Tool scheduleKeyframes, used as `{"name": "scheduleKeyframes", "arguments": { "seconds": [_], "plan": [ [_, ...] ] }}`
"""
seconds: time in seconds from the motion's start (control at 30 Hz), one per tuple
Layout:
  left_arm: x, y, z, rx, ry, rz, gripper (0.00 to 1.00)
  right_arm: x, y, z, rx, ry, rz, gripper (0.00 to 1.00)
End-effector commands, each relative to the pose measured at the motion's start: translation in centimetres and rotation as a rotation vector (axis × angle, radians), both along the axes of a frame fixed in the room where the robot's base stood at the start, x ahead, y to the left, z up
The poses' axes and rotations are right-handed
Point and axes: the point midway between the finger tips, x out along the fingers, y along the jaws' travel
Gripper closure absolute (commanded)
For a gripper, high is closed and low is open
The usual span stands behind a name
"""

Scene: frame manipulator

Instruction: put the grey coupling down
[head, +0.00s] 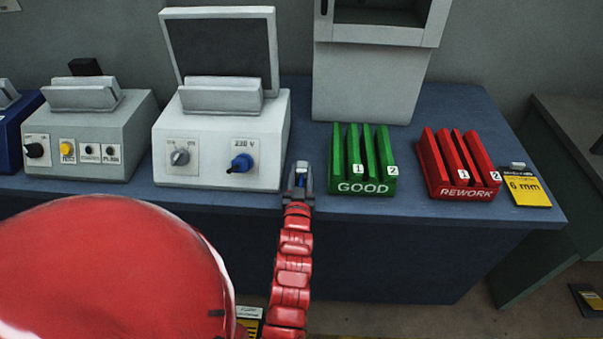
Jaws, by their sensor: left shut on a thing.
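My left gripper (301,178) is shut on a small light-grey piece, the grey coupling (302,169), at the front edge of the blue bench (225,200). Only a little of the coupling shows between the fingers, with a bit of blue beside it. I cannot tell whether it touches the bench. The gripper is just right of the white 230 V tester and left of the green GOOD rack (362,187). My right gripper is not in view.
The red REWORK rack (465,193) and a yellow 6 mm card (527,191) are at the right. The white tester (215,120) and a grey tester (90,130) are at the left. A tall grey machine (365,85) stands behind the green rack.

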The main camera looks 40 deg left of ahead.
Motion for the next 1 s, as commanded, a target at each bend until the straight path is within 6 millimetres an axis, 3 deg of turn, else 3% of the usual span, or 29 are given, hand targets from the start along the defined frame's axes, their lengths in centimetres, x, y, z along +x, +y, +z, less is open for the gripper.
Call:
{"name": "scheduleKeyframes", "arguments": {
  "seconds": [0.3, 0.33, 0.47, 0.77, 0.97, 1.0],
  "plan": [
    [0.0, 0.0, -0.9, 0.001, -0.001, 0.000, 1.00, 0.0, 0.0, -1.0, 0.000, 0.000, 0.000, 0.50],
    [0.0, 0.0, -0.7, 0.000, 0.000, 0.000, 0.53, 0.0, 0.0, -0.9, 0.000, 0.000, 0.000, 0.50],
    [0.0, 0.0, -0.7, 0.000, 0.000, 0.000, 0.30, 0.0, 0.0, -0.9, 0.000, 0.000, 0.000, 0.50],
    [0.0, 0.0, -0.6, 0.000, 0.000, 0.000, 0.28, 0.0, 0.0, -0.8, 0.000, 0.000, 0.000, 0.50],
    [0.0, 0.0, 1.3, 0.000, 0.000, 0.000, 0.28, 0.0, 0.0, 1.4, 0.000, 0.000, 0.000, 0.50],
    [-0.8, -0.6, 0.2, -0.002, 0.001, -0.002, 0.28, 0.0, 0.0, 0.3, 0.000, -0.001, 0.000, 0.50]
  ]
}}
